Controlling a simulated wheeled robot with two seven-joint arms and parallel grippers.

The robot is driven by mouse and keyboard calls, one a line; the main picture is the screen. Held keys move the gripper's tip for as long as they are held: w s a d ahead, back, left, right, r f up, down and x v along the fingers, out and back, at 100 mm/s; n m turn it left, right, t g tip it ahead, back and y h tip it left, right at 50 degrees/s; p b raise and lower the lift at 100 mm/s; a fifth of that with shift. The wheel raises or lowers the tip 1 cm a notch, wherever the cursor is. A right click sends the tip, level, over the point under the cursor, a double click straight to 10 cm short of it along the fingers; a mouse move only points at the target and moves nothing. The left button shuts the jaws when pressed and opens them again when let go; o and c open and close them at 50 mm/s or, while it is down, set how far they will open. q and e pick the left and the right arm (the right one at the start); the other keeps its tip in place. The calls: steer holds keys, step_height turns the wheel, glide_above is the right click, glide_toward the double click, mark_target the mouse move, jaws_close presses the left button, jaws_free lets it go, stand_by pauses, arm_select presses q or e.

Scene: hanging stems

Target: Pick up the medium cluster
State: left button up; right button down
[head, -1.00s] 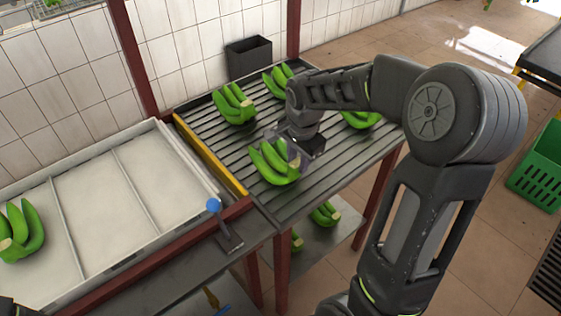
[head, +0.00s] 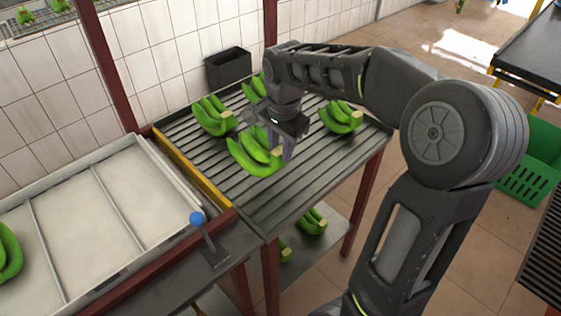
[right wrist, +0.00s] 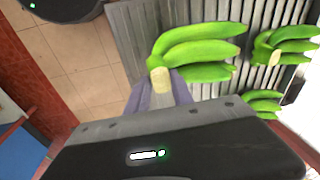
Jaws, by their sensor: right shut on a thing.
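A green banana cluster (head: 252,152) with a pale cut crown is in my right gripper (head: 284,150), raised a little above the slatted table (head: 285,195). In the right wrist view the gripper (right wrist: 160,92) is shut on the crown end of this cluster (right wrist: 200,50), and its fingers point away over the bench. Other clusters rest on the slats: one at the left (head: 210,116), one at the right (head: 341,117), and one at the back (head: 254,90), partly behind my arm. I cannot tell surely which is the medium one by size. My left gripper is out of view.
A white divided tray (head: 118,215) stands at the left, with a cluster (head: 8,252) at its far left. A blue-knobbed lever (head: 203,232) is between tray and table. A dark box (head: 228,68) stands behind. More clusters (head: 312,222) lie on the lower shelf. A green crate (head: 530,165) is right.

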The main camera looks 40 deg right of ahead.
steer(key=shift+r, duration=1.45)
steer(key=shift+w, duration=0.1)
steer(key=w+a+f+n+y, duration=0.1)
steer(key=w+a+n, duration=0.3)
steer(key=a+n, duration=0.4)
steer(key=w+a+f+n+y, duration=0.1)
steer(key=w+a+n, duration=0.4)
steer(key=a+n, duration=0.3)
steer(key=shift+w+a+f+g, duration=0.3)
steer(key=shift+a+f, duration=0.05)
steer(key=shift+a, duration=1)
